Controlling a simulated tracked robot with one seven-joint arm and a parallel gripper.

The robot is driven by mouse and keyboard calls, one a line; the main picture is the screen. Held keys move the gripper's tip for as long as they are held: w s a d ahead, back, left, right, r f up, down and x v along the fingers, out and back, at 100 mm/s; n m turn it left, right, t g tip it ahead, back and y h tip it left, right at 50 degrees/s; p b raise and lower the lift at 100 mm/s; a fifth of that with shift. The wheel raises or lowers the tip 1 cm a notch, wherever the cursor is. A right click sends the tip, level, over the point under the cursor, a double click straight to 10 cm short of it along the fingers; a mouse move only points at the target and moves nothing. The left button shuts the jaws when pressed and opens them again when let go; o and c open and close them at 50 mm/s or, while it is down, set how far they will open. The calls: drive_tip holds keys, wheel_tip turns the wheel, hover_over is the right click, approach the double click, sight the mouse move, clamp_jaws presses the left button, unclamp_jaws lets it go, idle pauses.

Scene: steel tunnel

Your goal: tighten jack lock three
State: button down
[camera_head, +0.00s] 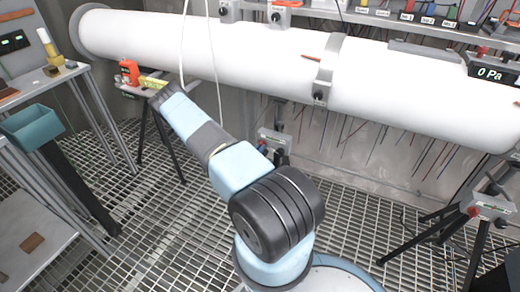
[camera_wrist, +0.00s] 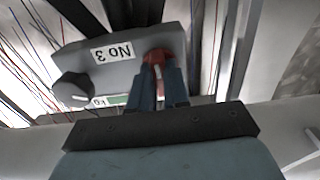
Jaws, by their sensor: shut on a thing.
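The jack lock is a red knob (camera_wrist: 157,58) with a pale pointer mark. It sits on a grey box (camera_wrist: 118,58) labelled "No 3", which appears upside down in the wrist view. My gripper (camera_wrist: 160,80) is shut on the red knob, one finger on each side. A black knob (camera_wrist: 72,88) is on the same box, to the left, and a partly hidden green and white strip lies along its lower edge. In the head view my gripper (camera_head: 161,92) is at the left end of the pipe; the knob itself is hidden there.
A white pipe (camera_head: 255,52) runs across the back above the grated floor (camera_head: 165,215). An orange object (camera_head: 130,72) and a yellow label (camera_head: 155,83) are near my gripper. A teal bin (camera_head: 32,127) is at the left. Another jack (camera_head: 490,205) stands at the right.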

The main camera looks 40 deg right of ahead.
drive_tip(key=shift+w+a+f, duration=0.1)
drive_tip(key=shift+a+f, duration=0.05)
drive_tip(key=shift+a, duration=0.05)
drive_tip(key=c, duration=1.4)
unclamp_jaws()
drive_tip(key=o, duration=0.3)
drive_tip(key=shift+d, duration=0.15)
drive_tip(key=v, duration=1.4)
drive_tip(key=shift+d, duration=0.1)
